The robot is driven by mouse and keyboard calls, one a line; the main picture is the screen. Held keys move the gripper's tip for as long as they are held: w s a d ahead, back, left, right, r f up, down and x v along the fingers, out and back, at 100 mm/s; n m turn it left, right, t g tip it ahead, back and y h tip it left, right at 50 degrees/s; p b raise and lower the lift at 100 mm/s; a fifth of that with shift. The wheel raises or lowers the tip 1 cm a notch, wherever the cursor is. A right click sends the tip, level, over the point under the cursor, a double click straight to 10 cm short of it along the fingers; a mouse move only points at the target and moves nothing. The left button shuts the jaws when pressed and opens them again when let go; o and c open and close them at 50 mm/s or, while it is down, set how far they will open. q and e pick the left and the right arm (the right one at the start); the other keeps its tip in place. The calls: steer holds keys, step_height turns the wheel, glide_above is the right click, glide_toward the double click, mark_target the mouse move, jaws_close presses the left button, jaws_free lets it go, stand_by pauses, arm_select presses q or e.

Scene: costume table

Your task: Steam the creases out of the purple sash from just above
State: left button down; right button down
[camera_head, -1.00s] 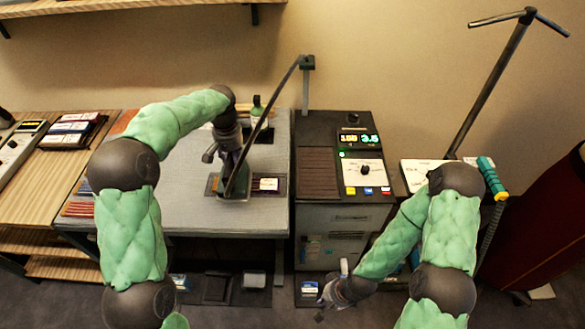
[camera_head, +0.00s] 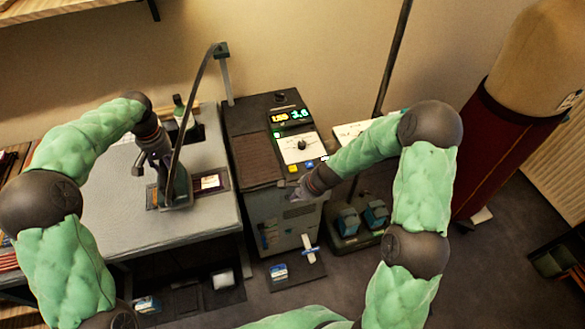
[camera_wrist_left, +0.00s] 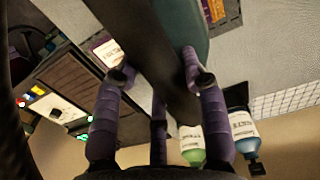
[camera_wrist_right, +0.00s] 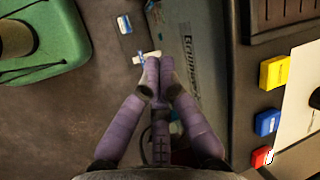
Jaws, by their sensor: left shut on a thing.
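My left gripper (camera_head: 172,180) is shut on a dark steamer head (camera_head: 180,188), held over the grey worktable. A long dark hose or arm rises from it to a post. In the left wrist view the fingers (camera_wrist_left: 157,78) flank this dark body, which hides much of the surface below. A dark purplish-brown strip (camera_head: 152,197) lies partly under the steamer, next to a white label card (camera_head: 208,182); I cannot tell if it is the sash. My right gripper (camera_head: 308,187) is in front of the control cabinet; in its wrist view the fingertips (camera_wrist_right: 159,72) meet, empty.
The cabinet (camera_head: 262,172) has a lit display (camera_head: 291,116), a knob and coloured buttons. A white-blue piece (camera_head: 309,250) sticks out low at its front. A pedal base (camera_head: 362,222) and a maroon-skirted mannequin (camera_head: 510,150) stand to the right.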

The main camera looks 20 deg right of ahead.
steer(key=w+d+r+m+t+y, duration=0.1)
steer(key=w+r+m, duration=0.1)
steer(key=w+r, duration=0.3)
steer(key=w+d+r+m+t+y, duration=0.1)
steer(key=w+r, duration=0.4)
steer(key=r, duration=0.5)
steer(key=shift+d+m+t, duration=0.25)
steer(key=shift+m+t, duration=0.45)
steer(key=shift+m, duration=0.3)
steer(key=shift+w+f, duration=0.1)
steer(key=shift+f, duration=0.05)
glide_toward(289, 167)
steer(key=shift+w+a+r+x, duration=0.1)
steer(key=shift+r+x, duration=0.05)
steer(key=shift+x, duration=0.8)
steer(key=shift+w+a+r+x, duration=0.1)
steer(key=shift+w+r+x, duration=0.05)
steer(key=shift+x, duration=0.8)
steer(key=shift+w+a+r+x, duration=0.1)
steer(key=shift+r+x, duration=0.1)
steer(key=shift+x, duration=0.7)
steer(key=shift+f, duration=0.95)
stand_by(1.2)
